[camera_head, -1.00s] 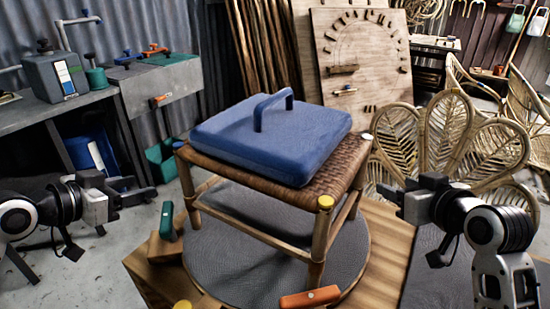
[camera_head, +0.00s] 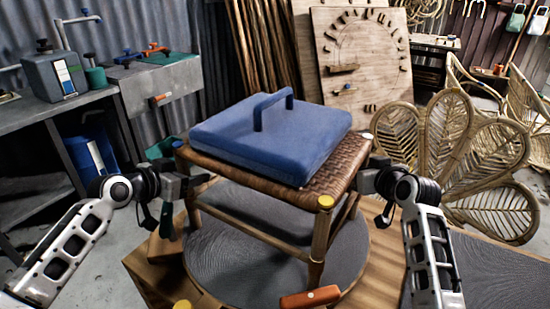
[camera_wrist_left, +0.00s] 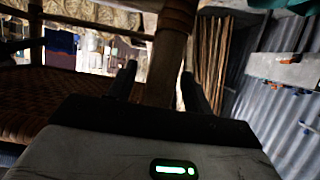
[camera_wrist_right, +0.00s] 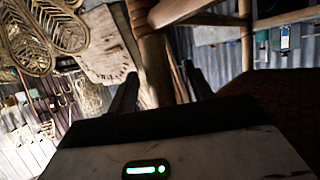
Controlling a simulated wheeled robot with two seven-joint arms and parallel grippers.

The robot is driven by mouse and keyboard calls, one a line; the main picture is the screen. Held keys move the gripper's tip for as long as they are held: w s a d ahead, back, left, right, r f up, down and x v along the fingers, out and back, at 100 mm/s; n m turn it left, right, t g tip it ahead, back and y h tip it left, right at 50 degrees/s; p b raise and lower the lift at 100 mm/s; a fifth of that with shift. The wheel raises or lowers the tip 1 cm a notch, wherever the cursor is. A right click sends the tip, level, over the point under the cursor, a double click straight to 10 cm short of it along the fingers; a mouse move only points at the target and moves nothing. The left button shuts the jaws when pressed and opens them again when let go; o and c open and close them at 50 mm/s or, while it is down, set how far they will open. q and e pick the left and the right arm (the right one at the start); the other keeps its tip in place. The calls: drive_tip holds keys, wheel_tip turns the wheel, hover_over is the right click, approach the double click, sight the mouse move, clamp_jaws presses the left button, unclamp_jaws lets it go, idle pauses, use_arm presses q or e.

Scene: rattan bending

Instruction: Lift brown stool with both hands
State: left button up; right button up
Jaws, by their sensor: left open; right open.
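The brown stool (camera_head: 335,172) has a woven seat and wooden legs and stands upright on a round dark grey mat (camera_head: 230,262). A blue cushion-like block with a handle (camera_head: 265,140) lies on its seat. My left gripper (camera_head: 205,179) is open at the stool's left side. In the left wrist view a stool leg (camera_wrist_left: 165,65) stands between its two fingers. My right gripper (camera_head: 362,168) is open at the stool's right side, its fingers partly hidden. In the right wrist view a stool leg (camera_wrist_right: 148,60) shows between the open fingers (camera_wrist_right: 160,90).
An orange-handled tool (camera_head: 310,297) lies at the front of the mat. A green-handled tool (camera_head: 167,218) stands by a wooden block at the left. A rattan petal-shaped chair back (camera_head: 470,150) stands at the right. A grey workbench (camera_head: 60,105) is at the left.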

use_arm(q)
clamp_jaws()
use_arm(e)
clamp_jaws()
idle(1.2)
